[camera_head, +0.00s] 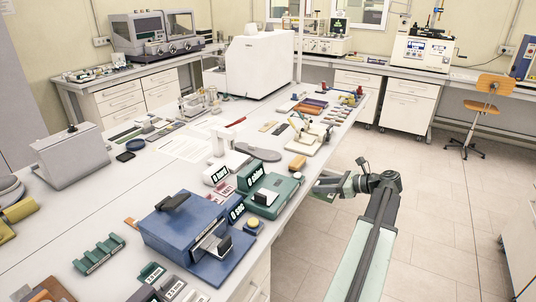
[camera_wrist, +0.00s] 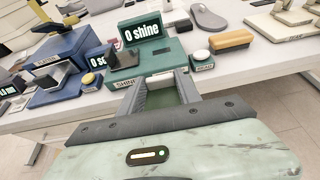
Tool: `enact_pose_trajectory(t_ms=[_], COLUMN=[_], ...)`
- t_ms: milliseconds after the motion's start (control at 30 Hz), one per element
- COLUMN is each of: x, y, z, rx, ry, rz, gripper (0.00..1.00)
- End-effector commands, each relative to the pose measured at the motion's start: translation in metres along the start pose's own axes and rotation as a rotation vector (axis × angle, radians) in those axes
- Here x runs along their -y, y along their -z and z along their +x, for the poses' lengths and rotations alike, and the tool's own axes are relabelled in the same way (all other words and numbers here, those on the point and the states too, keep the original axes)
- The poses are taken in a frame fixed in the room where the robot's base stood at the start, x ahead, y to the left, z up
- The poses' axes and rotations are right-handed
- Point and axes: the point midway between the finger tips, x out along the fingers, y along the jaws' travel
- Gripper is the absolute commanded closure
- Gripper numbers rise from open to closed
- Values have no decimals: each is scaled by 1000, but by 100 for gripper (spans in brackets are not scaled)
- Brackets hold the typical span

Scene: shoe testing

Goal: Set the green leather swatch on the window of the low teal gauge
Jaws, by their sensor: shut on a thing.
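The low teal gauge (camera_head: 283,204) stands near the table's front edge, with a display reading "0 shine". It also shows ahead of my gripper in the wrist view (camera_wrist: 172,59). A dark and pale part sits on its top; I cannot clearly make out the window. My gripper (camera_head: 322,186) is off the table edge, just right of the gauge. In the wrist view its fingers (camera_wrist: 162,88) are shut on the green leather swatch (camera_wrist: 163,97), which lies between them, partly hidden. The swatch is apart from the gauge's top.
A blue device (camera_head: 185,228) stands left of the gauge. A small round button box (camera_wrist: 202,58) and a brown-topped block (camera_wrist: 231,40) sit to the gauge's right in the wrist view.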

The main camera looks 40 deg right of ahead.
Motion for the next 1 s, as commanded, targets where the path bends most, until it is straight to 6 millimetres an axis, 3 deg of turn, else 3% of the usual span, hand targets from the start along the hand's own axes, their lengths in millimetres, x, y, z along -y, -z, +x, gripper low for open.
enact_pose_trajectory(t_ms=[267, 367, 467, 700, 800, 1000], x=[2, 4, 10, 15, 13, 10], y=[2, -4, -21, -83, -101, -110], z=[-6, 0, 23, 114, 143, 162], rx=[0, 0, -2, -3, -2, -1], ry=[10, 10, 4, -11, -15, -14], rz=[4, 4, 1, -5, -6, -6], gripper=[98, 98, 98, 98, 98, 98])
